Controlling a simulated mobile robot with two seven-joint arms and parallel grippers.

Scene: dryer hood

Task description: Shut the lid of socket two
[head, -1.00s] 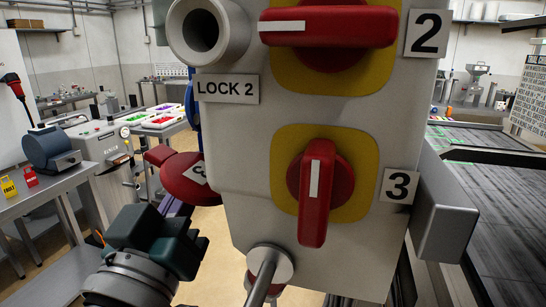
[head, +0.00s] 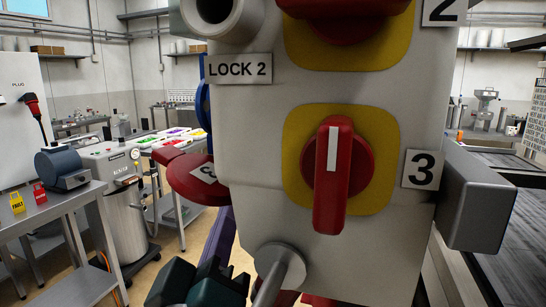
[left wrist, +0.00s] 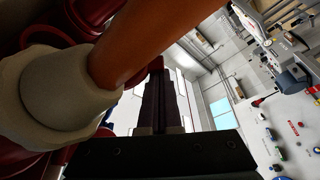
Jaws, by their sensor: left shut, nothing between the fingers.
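A grey-white box fills the middle of the head view; the labels LOCK 2 (head: 240,69) and 3 (head: 422,169) are on it. A red round lid (head: 190,180) stands out from its left side, with a sideways number label I cannot read for sure. A second red part (head: 166,155) shows behind it. I cannot tell which lid belongs to socket two. My left gripper (head: 222,214) is shut and empty, just below and right of the red lid; contact cannot be told. Its fingers (left wrist: 158,76) also show in the left wrist view. My right gripper is out of view.
A red switch handle (head: 332,175) and a metal rod (head: 281,272) project from the box front. In the wrist view an orange-brown cylinder (left wrist: 135,45) in a cream collar (left wrist: 65,98) is close by the fingers. A bench (head: 60,235) stands left.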

